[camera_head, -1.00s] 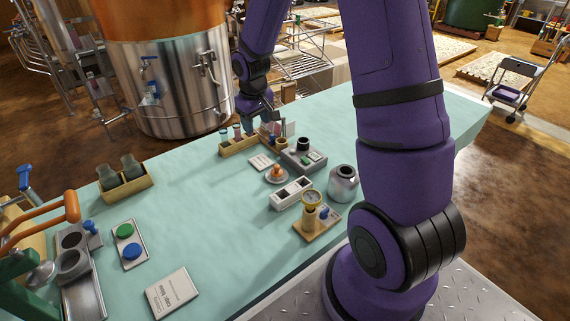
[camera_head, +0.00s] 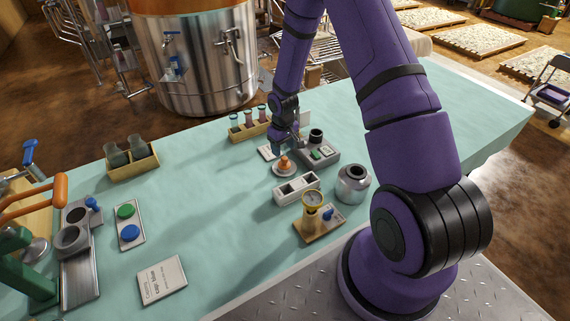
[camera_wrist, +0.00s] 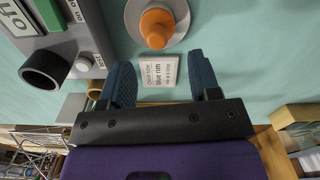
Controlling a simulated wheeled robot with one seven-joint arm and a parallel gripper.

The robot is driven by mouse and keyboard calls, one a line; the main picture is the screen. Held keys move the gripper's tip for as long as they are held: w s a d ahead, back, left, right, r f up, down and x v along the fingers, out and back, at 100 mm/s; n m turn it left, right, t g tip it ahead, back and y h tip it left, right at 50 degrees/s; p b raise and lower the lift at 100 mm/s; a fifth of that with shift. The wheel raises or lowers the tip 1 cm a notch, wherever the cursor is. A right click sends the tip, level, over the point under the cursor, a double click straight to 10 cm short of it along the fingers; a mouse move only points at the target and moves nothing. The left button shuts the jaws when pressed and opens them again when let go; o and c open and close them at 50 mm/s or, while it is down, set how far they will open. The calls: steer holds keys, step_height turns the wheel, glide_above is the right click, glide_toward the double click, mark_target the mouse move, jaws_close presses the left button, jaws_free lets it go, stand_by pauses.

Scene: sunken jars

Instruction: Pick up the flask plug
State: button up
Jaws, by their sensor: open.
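The flask plug looks to be the orange knobbed piece (camera_head: 285,162) on a small pale round dish (camera_head: 279,172). In the wrist view the orange plug (camera_wrist: 157,26) sits upright at the top middle, on its grey-white dish (camera_wrist: 182,10). My gripper (camera_head: 286,148) is just behind the plug in the head view. In the wrist view its two blue fingers (camera_wrist: 160,66) are spread and empty, with the plug beyond their tips and roughly in line with the gap. I cannot tell the height of the fingertips above the table.
A small printed card (camera_wrist: 159,72) shows between the fingers. A grey device with a black socket (camera_head: 319,151) stands close right of the plug. A tube rack (camera_head: 249,132) is behind, a slotted white block (camera_head: 296,189) in front, and a metal jar (camera_head: 352,184) further right.

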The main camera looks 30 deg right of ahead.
mark_target(285, 158)
steer(key=shift+s+d+f, duration=0.1)
steer(key=shift+f, duration=1.4)
steer(key=shift+s+d+f, duration=0.1)
steer(key=shift+f, duration=1.35)
steer(key=shift+w, duration=0.1)
steer(key=c, duration=1)
